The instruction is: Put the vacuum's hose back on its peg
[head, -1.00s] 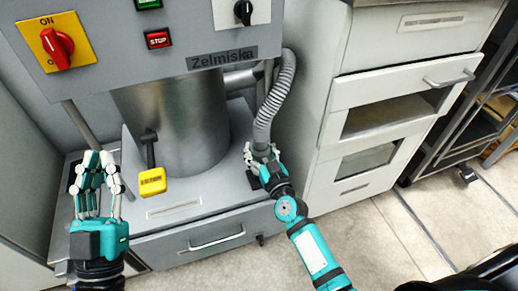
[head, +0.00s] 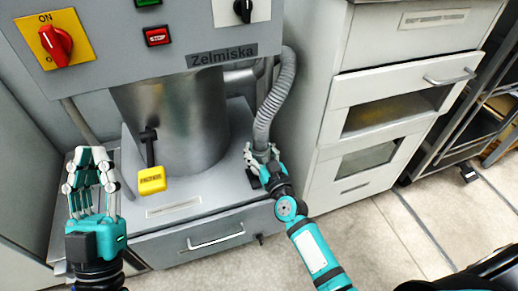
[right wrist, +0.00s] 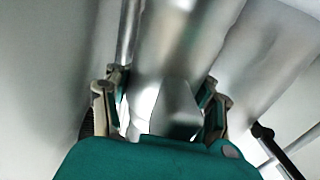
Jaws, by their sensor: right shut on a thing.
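The vacuum's hose (head: 277,95) is grey and ribbed. It hangs in a curve at the right side of the Zelmiska machine. My right gripper (head: 260,153) is shut on the hose's lower end, just above the machine's base. In the right wrist view, the fingers (right wrist: 165,105) stand on both sides of a smooth grey end piece (right wrist: 177,112). I cannot make out the peg in either view. My left gripper (head: 91,168) is open and empty, in front of the base's left side.
A metal cylinder (head: 185,120) stands on the machine's base, with a yellow-tagged handle (head: 151,180) in front. The control panel (head: 120,60) overhangs it. A white drawer cabinet (head: 385,90) stands close on the right. The floor (head: 385,245) in front is clear.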

